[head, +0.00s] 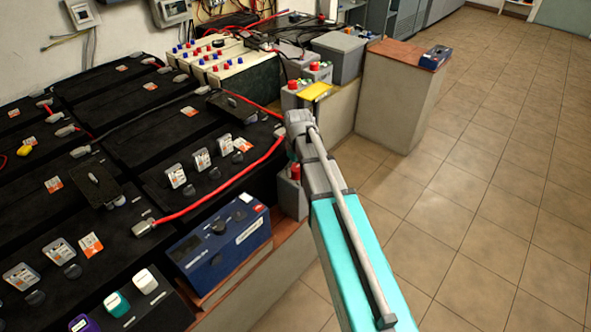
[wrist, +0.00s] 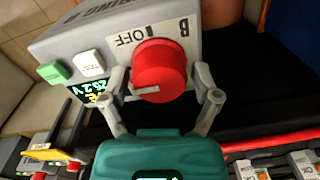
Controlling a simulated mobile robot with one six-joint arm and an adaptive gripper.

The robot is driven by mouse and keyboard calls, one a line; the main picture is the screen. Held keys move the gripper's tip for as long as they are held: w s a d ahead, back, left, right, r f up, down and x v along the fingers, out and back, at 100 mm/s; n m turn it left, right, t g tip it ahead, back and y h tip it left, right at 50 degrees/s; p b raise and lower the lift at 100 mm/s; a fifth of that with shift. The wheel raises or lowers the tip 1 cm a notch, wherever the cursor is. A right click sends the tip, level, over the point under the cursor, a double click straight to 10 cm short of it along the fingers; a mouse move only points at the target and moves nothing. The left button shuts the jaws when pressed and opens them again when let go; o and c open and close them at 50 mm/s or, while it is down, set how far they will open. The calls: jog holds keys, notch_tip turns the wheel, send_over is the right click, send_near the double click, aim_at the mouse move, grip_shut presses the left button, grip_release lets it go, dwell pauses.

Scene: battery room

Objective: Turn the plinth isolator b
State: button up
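In the wrist view, the isolator marked B is a grey box (wrist: 85,42) with a round red knob (wrist: 158,68). The word OFF shows above the knob, and a pale mark on the knob lies at its lower left. My gripper (wrist: 160,82) is open, with one finger on each side of the knob. The right finger looks slightly apart from it; I cannot tell whether the left finger touches. In the head view, a grey box with a red knob (head: 295,171), partly hidden beside my arm, may be this isolator. My gripper's fingers cannot be made out there.
The isolator has a green button (wrist: 53,72), a white button (wrist: 89,62) and a lit display. Black batteries (head: 155,125) with red cables fill the left. A blue instrument (head: 222,245) sits near the front edge. Tiled floor (head: 490,190) is clear at right.

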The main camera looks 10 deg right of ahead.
jog(key=shift+o, duration=0.4)
jog(key=s+m, duration=0.5)
jog(key=s, duration=1.1)
notch_tip(320, 180, up, 21)
jog(key=p, duration=2.1)
jog(key=shift+a+r, duration=0.2)
jog(key=shift+a, duration=0.05)
jog(key=shift+w, duration=0.1)
